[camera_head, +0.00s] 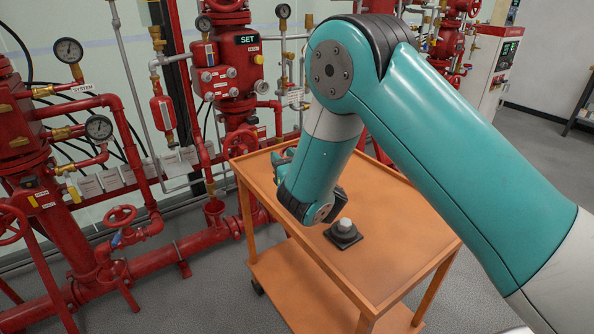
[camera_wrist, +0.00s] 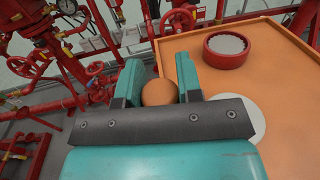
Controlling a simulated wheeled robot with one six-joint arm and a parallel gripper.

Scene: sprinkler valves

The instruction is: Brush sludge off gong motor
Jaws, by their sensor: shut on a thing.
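My gripper (camera_wrist: 159,80) is shut on a rounded brown thing (camera_wrist: 159,94), which shows between the two teal fingers in the wrist view. It looks like the end of a brush handle; any bristles are hidden. In the head view my gripper (camera_head: 284,158) is over the far left part of the orange cart, mostly hidden by my arm. A round red part with a pale grey face (camera_wrist: 227,50) lies on the cart, right of and beyond my fingers in the wrist view. It may be the gong motor. I cannot make out sludge on it.
The orange cart (camera_head: 405,215) has a lower shelf. A black square base with a grey knob (camera_head: 344,231) stands on its top. A white disc (camera_wrist: 250,117) is partly hidden behind my gripper. Red valves and pipes (camera_head: 225,75) line the wall beyond the cart.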

